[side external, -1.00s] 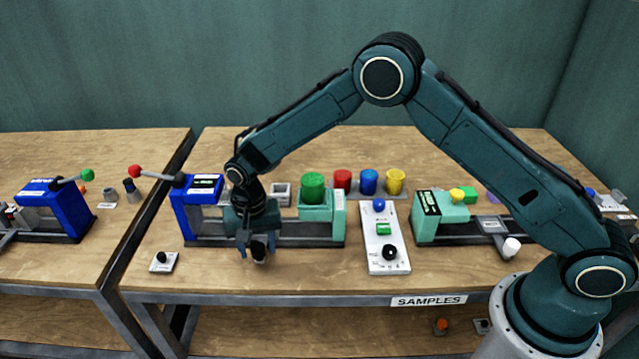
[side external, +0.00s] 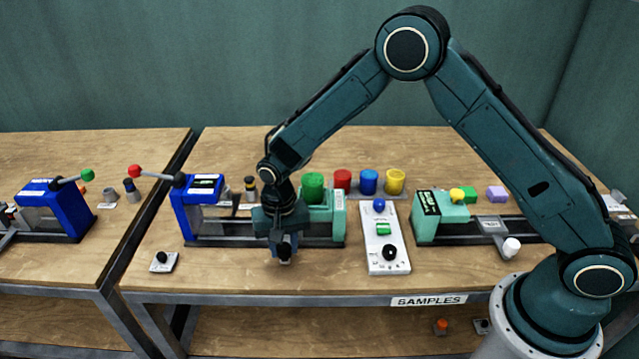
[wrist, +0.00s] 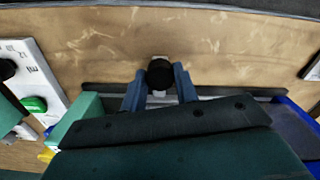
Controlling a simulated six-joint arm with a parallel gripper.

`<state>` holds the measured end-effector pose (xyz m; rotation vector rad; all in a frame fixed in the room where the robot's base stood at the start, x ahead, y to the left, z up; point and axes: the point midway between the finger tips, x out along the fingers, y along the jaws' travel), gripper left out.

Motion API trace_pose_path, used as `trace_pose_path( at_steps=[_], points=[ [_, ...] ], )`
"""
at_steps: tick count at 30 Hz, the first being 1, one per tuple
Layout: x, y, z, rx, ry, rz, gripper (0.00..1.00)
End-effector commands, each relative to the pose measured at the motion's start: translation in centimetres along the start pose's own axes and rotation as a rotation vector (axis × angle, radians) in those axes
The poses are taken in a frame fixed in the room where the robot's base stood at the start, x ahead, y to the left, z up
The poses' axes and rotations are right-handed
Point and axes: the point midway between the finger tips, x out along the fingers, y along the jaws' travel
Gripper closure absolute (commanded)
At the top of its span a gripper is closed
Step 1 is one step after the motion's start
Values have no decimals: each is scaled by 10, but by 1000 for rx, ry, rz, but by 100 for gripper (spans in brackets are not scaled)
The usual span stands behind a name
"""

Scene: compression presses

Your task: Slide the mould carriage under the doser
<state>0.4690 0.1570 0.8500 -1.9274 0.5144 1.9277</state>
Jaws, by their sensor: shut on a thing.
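My gripper (side external: 285,250) is shut on the black knob (wrist: 160,73) at the front of the mould carriage; the two blue fingers stand on either side of the knob in the wrist view. The carriage body is hidden behind my gripper and wrist. It sits on the dark rail (side external: 228,240) between the blue press (side external: 186,216) on the left and the teal doser on the right. The doser (side external: 338,214) carries a green cylinder (side external: 313,186). My gripper is just left of the doser, close to its left side; the exact gap is hidden.
A white control panel (side external: 374,257) stands right of the doser. A second teal station (side external: 428,228) is further right. Red, blue and yellow pots (side external: 368,182) stand behind. A small knob box (side external: 164,262) lies at front left. The bench front is clear.

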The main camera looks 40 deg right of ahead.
Motion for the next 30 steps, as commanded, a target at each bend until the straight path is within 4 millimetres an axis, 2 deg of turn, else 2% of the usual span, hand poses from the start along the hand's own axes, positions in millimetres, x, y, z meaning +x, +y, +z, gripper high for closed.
trace_pose_path(
  at_steps=[13,18,26,27,30],
  points=[
    [0,58,14,5,1,3,100],
    [0,66,17,4,1,4,100],
    [1,69,18,6,-2,10,100],
    [1,69,18,6,-3,11,66],
    [1,69,18,6,-3,10,48]
  ],
)
